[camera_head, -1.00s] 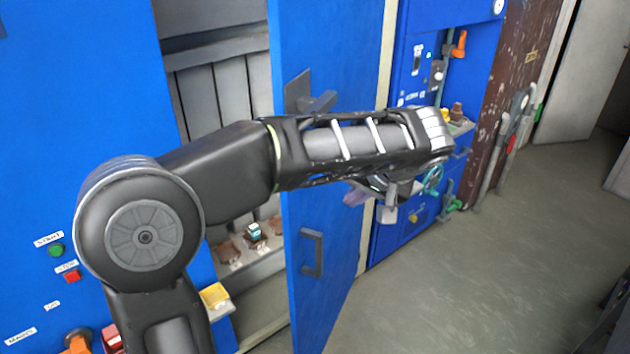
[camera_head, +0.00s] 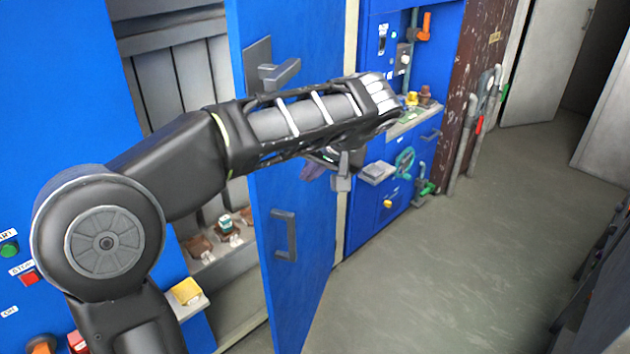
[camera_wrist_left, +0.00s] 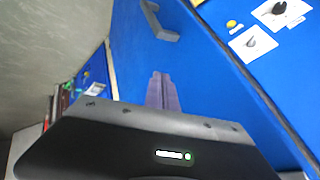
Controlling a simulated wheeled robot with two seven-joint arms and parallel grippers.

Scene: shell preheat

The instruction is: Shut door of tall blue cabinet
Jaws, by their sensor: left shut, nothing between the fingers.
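The tall blue cabinet (camera_head: 60,115) fills the left of the head view, and its grey interior shows. Its blue door (camera_head: 312,225) stands open, with a grey pull handle (camera_head: 285,235) low on it and a grey latch (camera_head: 275,74) higher up. My left arm crosses in front of the opening and door. My left gripper (camera_head: 313,171) is shut and empty, in front of the door's outer face. In the left wrist view its closed fingers (camera_wrist_left: 161,92) point at the blue door (camera_wrist_left: 205,85), below a grey handle (camera_wrist_left: 158,22); contact cannot be told. My right gripper is not in view.
Small brown parts sit on a shelf (camera_head: 215,262) inside the cabinet. A yellow block (camera_head: 186,290) on a small ledge juts out by the opening. Beyond the door stands another blue cabinet (camera_head: 375,225) with knobs and a ledge. Open grey floor (camera_head: 450,270) lies to the right.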

